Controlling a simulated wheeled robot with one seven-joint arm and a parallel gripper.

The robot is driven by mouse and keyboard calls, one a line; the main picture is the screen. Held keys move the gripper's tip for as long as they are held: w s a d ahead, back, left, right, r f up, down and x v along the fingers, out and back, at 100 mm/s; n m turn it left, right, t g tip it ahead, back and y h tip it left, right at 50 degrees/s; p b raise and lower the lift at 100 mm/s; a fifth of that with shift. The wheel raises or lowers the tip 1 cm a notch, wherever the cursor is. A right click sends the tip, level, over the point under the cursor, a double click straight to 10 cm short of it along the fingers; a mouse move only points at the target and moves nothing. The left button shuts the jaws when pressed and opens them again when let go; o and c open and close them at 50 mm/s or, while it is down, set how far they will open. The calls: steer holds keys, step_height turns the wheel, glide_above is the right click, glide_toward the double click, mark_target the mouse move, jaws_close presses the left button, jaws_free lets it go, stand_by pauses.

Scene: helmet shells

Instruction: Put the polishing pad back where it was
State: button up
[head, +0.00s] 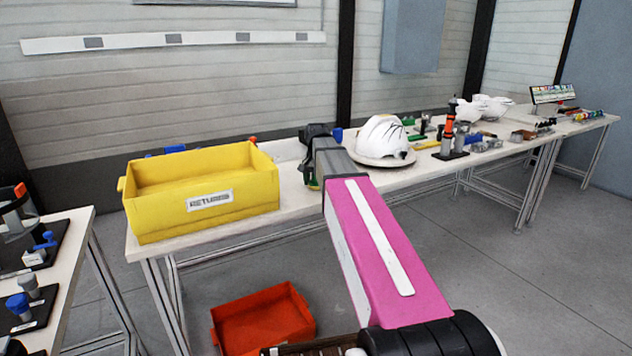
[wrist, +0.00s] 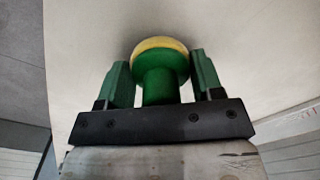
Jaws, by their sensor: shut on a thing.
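The polishing pad (wrist: 160,75) has a green stem and a round yellow face, seen in the wrist view. My gripper (wrist: 162,82) is shut on its green stem, with one green finger on each side. The yellow face points away from the palm, toward the pale tabletop; I cannot tell if it touches it. In the head view my gripper (head: 312,178) is at the long white table, between the yellow bin and the white helmet. There the arm mostly hides the pad.
A yellow bin (head: 232,198) labelled RETURNS stands left of my gripper. A white helmet (head: 383,137) stands close on the right. Several tools and white shells (head: 484,108) crowd the table farther right. A red crate (head: 264,322) is on the floor. Another table (head: 70,232) is at the left.

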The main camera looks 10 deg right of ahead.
steer(key=shift+f, duration=0.1)
steer(key=o, duration=0.9)
step_height(320, 180, up, 12)
steer(key=shift+s+r, duration=0.1)
